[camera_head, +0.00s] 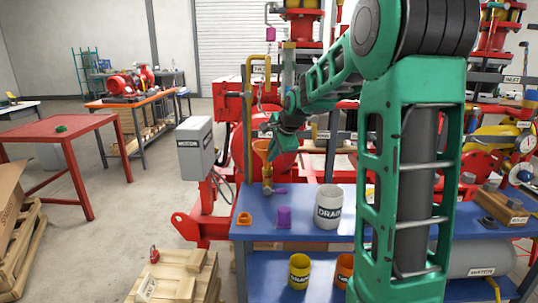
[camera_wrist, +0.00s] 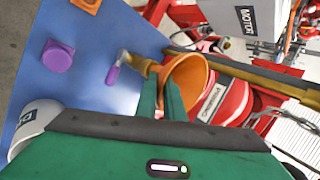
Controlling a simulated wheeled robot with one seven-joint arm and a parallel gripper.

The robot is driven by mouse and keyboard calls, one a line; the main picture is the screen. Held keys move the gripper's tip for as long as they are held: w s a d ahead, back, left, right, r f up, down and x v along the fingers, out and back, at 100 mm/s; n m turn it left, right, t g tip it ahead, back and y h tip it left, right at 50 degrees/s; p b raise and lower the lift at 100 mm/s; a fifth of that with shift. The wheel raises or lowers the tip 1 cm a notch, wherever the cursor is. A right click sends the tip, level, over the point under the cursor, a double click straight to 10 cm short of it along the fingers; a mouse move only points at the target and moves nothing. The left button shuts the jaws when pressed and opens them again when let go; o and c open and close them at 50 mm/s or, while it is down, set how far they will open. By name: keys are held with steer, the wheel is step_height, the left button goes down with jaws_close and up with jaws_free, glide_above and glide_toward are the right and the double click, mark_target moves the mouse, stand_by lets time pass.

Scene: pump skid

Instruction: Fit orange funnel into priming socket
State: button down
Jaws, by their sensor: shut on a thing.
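My gripper (camera_head: 272,146) is shut on the orange funnel (camera_head: 262,149), which it holds wide mouth up above the front left part of the blue bench. In the wrist view the green fingertips (camera_wrist: 162,96) close at the funnel's side, and its orange cone (camera_wrist: 190,78) shows beyond them. A brass pipe fitting (camera_head: 267,174) with a purple lever (camera_head: 279,190) stands just under the funnel; it also shows in the wrist view (camera_wrist: 143,66). The funnel's narrow end is partly hidden by the fingers, so I cannot tell whether it is inside the fitting.
The blue bench (camera_head: 325,235) carries an orange block (camera_head: 244,219), a purple block (camera_head: 284,217) and a white DRAIN bucket (camera_head: 328,206). A grey MOTOR box (camera_head: 195,147) stands to the left. A yellow pipe (camera_head: 249,120) rises close behind the funnel. Red machinery fills the space behind.

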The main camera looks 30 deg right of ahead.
steer(key=shift+f, duration=0.55)
steer(key=c, duration=1.8)
jaws_free()
steer(key=shift+r, duration=0.1)
steer(key=v, duration=1)
steer(key=shift+r, duration=0.15)
steer(key=shift+s, duration=0.25)
steer(key=s+a+f+n+g, duration=0.2)
steer(key=s+f+n, duration=0.2)
steer(key=s, duration=0.8)
steer(key=s+a+f+n+g, duration=0.2)
steer(key=s+f+n, duration=0.3)
steer(key=s, duration=0.7)
steer(key=s+a+f+n+g, duration=0.3)
steer(key=s+f, duration=0.3)
steer(key=s, duration=0.6)
steer(key=shift+f+n+g+y, duration=0.3)
steer(key=shift+n+y, duration=0.1)
steer(key=shift+n, duration=0.3)
